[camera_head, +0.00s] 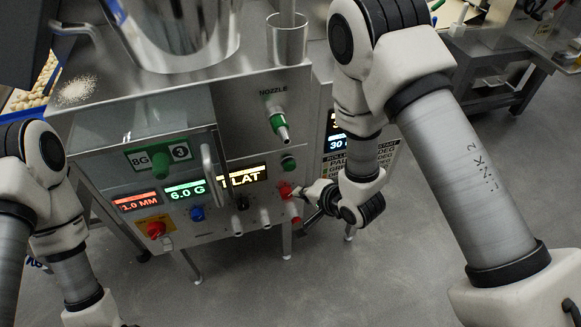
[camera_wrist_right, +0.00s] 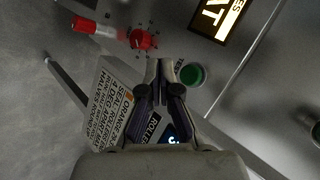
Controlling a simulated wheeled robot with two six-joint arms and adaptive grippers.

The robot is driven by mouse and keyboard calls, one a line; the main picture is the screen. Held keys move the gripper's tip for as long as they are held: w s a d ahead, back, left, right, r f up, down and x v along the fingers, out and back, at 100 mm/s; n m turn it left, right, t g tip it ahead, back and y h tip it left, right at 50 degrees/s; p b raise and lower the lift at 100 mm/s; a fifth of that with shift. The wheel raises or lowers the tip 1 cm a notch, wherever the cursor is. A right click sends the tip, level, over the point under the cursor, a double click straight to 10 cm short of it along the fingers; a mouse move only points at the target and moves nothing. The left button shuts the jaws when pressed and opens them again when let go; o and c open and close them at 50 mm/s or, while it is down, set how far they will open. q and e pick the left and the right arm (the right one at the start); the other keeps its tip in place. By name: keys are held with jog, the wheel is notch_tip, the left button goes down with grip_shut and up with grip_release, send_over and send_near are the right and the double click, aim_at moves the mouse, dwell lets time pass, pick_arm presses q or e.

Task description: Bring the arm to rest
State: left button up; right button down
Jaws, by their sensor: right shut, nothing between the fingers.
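My right arm comes in from the right in the head view. Its gripper (camera_head: 303,193) is by the lower right corner of the steel machine front (camera_head: 200,150), close to a red knob (camera_head: 284,190). In the right wrist view the gripper (camera_wrist_right: 160,70) has its fingertips together with nothing between them. The red knob (camera_wrist_right: 143,40) lies just beyond the tips and a green button (camera_wrist_right: 192,75) is to their right. Contact with the panel cannot be told. My left arm shows at the left edge of the head view, its gripper out of the picture.
The panel carries lit displays (camera_head: 185,190), a blue knob (camera_head: 197,213), a red button on yellow (camera_head: 155,229) and a vertical handle (camera_head: 208,170). A green-banded nozzle (camera_head: 278,124) hangs above. A steel pot (camera_head: 180,35) and a cup (camera_head: 287,40) stand on top. Open floor (camera_head: 330,280) lies in front.

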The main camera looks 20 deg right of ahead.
dwell(0.4)
jog(key=s+d+f+n+g+h+p, duration=0.1)
jog(key=s+d+f+n+g, duration=0.2)
jog(key=s, duration=0.5)
jog(key=s+d+f+n+g+h+p, duration=0.1)
jog(key=s+d+f+n+g, duration=0.2)
jog(key=s, duration=0.5)
jog(key=s+d+f+n+g+h+p, duration=0.1)
jog(key=s+d+f+n+g+h, duration=0.1)
jog(key=s, duration=0.7)
jog(key=shift+d+f+n+g+p, duration=0.3)
jog(key=shift+d+f+n+g, duration=0.1)
jog(key=shift+d+f+n, duration=0.55)
jog(key=shift+w+a, duration=0.1)
jog(key=shift+a, duration=0.05)
dwell(4.0)
